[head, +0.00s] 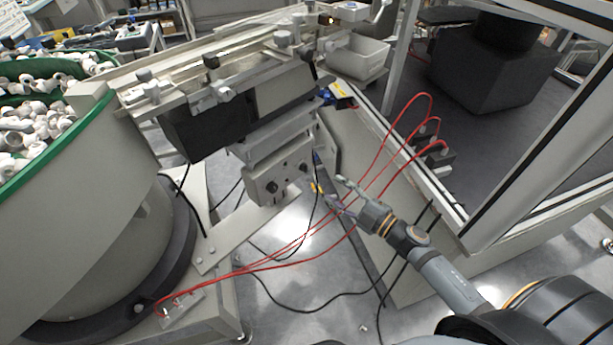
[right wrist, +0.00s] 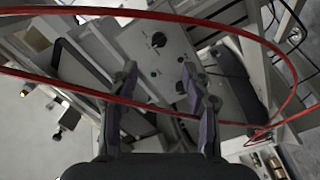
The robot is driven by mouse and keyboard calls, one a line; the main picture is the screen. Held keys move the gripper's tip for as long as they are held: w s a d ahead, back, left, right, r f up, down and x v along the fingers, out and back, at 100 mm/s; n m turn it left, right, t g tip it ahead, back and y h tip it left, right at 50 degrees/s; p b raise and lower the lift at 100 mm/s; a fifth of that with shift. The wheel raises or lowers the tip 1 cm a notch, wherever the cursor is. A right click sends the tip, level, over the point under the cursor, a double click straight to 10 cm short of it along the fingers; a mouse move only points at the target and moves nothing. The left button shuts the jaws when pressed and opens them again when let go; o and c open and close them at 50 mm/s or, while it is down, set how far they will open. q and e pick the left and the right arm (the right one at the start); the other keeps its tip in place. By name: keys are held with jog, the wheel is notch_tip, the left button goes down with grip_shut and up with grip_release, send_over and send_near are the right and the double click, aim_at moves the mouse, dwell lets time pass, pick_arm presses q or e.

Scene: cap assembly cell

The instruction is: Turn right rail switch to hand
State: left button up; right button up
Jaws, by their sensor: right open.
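The rail's control box (head: 258,180) is a light grey housing under the linear rail, with small dark round knobs on its front. In the right wrist view, a black rotary knob (right wrist: 159,40) stands on a grey panel (right wrist: 178,62), ahead of and between the fingers. Its pointer setting is too small to read. My right gripper (head: 338,190) is to the right of the box, apart from it. In the right wrist view my right gripper (right wrist: 157,78) is open, with nothing between its fingers. My left gripper is not in view.
A large bowl feeder (head: 85,180) with white caps stands at left. A framed enclosure (head: 540,130) stands at right. Black cables hang below the box.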

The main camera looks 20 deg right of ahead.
aim_at(307, 170)
jog(key=p+x, duration=0.1)
jog(key=x, duration=0.8)
jog(key=shift+r, duration=0.15)
jog(key=shift+w+a, duration=0.35)
jog(key=shift+w, duration=0.25)
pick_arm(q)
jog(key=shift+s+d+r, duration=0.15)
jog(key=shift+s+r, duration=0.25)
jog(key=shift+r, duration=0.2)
pick_arm(e)
grip_shut()
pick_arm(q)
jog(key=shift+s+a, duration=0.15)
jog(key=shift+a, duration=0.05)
